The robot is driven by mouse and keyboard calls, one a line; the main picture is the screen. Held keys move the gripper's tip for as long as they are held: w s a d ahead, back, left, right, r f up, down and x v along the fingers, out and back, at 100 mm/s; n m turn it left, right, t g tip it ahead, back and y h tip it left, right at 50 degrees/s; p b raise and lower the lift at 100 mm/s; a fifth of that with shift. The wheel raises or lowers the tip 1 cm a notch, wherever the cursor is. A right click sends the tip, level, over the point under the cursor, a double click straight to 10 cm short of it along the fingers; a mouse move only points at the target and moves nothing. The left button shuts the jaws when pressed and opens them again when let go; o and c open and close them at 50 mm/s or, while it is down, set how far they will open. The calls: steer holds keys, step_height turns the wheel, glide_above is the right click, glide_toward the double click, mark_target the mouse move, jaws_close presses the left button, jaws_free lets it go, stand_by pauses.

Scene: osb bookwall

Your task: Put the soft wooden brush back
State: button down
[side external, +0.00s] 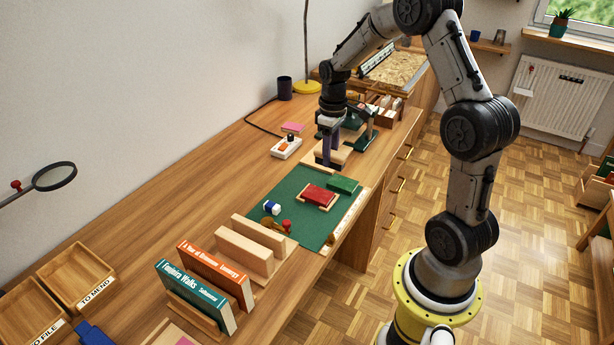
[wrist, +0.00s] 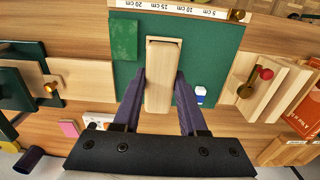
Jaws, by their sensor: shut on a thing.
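The soft wooden brush (wrist: 162,85) is a pale, long wooden piece in the wrist view, lying lengthwise between the two purple fingers. My gripper (wrist: 162,78) is shut on it, with a finger against each long side. Its bristles are not visible. In the side view my gripper (side external: 329,163) points down above the bench, just beyond the far end of the green mat (side external: 293,222). The brush is hard to tell from the pale wood around the fingertips there.
A dark green press (side external: 360,122) stands close behind my gripper, with a wooden rack (side external: 388,110) of small items beyond. A white box (side external: 286,148) sits to the left. Upright books (side external: 213,275) stand nearer.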

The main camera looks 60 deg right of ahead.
steer(key=w+d+f, duration=0.2)
steer(key=w, duration=0.1)
steer(key=w+d+f, duration=0.2)
steer(key=w+f, duration=0.1)
steer(key=w, duration=0.1)
steer(key=w+d+f, duration=0.2)
steer(key=w+f, duration=0.1)
steer(key=shift+w+d+f, duration=0.25)
steer(key=shift+w+d, duration=0.05)
steer(key=shift+w, duration=0.05)
steer(key=shift+w+d+f, duration=0.25)
steer(key=shift+w+f, duration=0.1)
steer(key=shift+f, duration=1.7)
steer(key=shift+f, duration=0.15)
steer(key=shift+c, duration=2.2)
jaws_free()
